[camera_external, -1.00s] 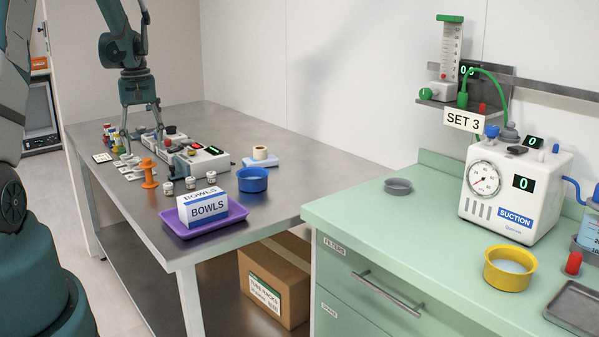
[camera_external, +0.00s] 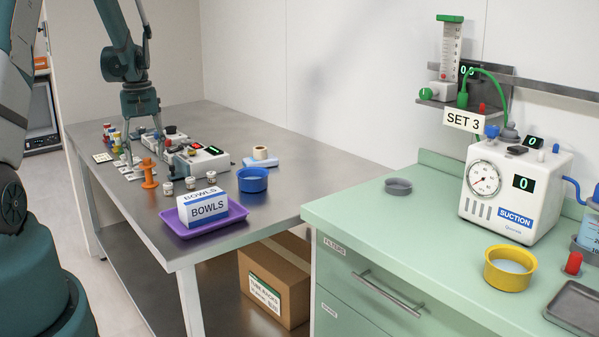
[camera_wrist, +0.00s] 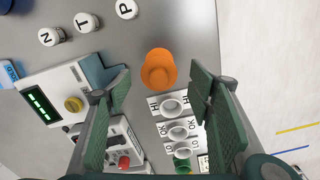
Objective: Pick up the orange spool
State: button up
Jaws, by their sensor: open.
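The orange spool (camera_external: 149,173) stands upright on the steel table, toward its left edge. In the wrist view the spool (camera_wrist: 159,69) is seen from above, just beyond the fingertips and roughly between them. My gripper (camera_external: 143,148) is above the table, behind the spool in the external view. Its two green-padded fingers are wide apart in the wrist view (camera_wrist: 158,90), with nothing held between them. The fingers do not touch the spool.
Small jars (camera_external: 190,183) stand to the right of the spool. A white device (camera_external: 203,160) and a labelled plate of cups (camera_wrist: 180,130) are close to my fingers. A purple tray (camera_external: 182,229) and blue bowl (camera_external: 252,180) are nearer the front.

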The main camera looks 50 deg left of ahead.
aim_at(147, 165)
jog(key=shift+f, duration=2)
jog(key=c, duration=1)
